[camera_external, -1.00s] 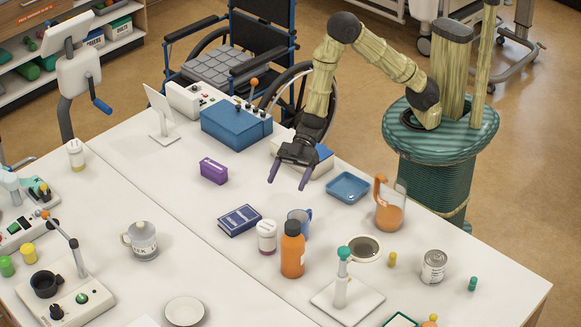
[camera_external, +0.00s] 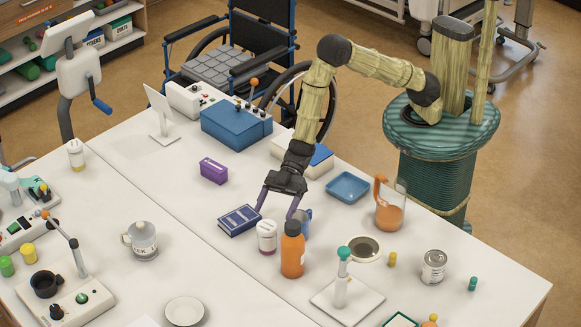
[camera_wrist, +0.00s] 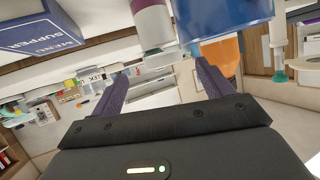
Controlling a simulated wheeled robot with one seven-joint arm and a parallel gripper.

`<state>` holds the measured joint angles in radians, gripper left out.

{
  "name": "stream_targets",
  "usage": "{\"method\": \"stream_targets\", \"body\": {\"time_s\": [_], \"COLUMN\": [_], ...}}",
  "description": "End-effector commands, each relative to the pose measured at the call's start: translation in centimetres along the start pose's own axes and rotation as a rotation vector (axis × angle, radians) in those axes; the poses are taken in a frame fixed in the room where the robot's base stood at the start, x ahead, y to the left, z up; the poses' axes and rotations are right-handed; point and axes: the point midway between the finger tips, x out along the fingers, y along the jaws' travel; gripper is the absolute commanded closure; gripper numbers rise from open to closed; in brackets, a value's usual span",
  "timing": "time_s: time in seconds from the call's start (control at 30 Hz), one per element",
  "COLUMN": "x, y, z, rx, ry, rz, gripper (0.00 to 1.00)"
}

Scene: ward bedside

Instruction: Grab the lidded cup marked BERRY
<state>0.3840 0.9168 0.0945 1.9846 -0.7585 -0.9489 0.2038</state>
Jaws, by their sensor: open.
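A small white-lidded cup with a dark berry-coloured band (camera_external: 267,237) stands on the white table, just left of the orange bottle; I cannot read its mark. In the wrist view a white and dark purple cylinder (camera_wrist: 152,22), seemingly this cup, shows at the top. A white lidded cup with handles (camera_external: 142,241) stands further left; its lettering is too small to read surely. My gripper (camera_external: 278,204) is open and empty, pointing down behind the banded cup, above and near the blue mug. Its two purple fingers also show in the wrist view (camera_wrist: 160,78).
The blue mug (camera_external: 305,219) and orange bottle (camera_external: 292,252) crowd the banded cup's right side. A dark blue menu box (camera_external: 239,220) lies to its left. An orange jug (camera_external: 389,212), blue tray (camera_external: 347,187) and bowl (camera_external: 364,249) stand right.

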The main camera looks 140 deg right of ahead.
Motion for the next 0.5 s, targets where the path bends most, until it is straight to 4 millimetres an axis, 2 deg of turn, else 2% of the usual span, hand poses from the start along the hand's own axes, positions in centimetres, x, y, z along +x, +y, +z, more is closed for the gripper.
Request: {"method": "stream_targets", "body": {"time_s": [0.1,0.17,0.5], "x": [1.7,2.2,2.4], "y": [-0.1,0.0,0.0], "z": [-0.1,-0.1,0.0], "rx": [0.0,0.0,0.001], "ry": [-0.002,0.0,-0.001], "rz": [-0.001,0.0,0.0], "gripper": [0.21,0.21,0.21]}}
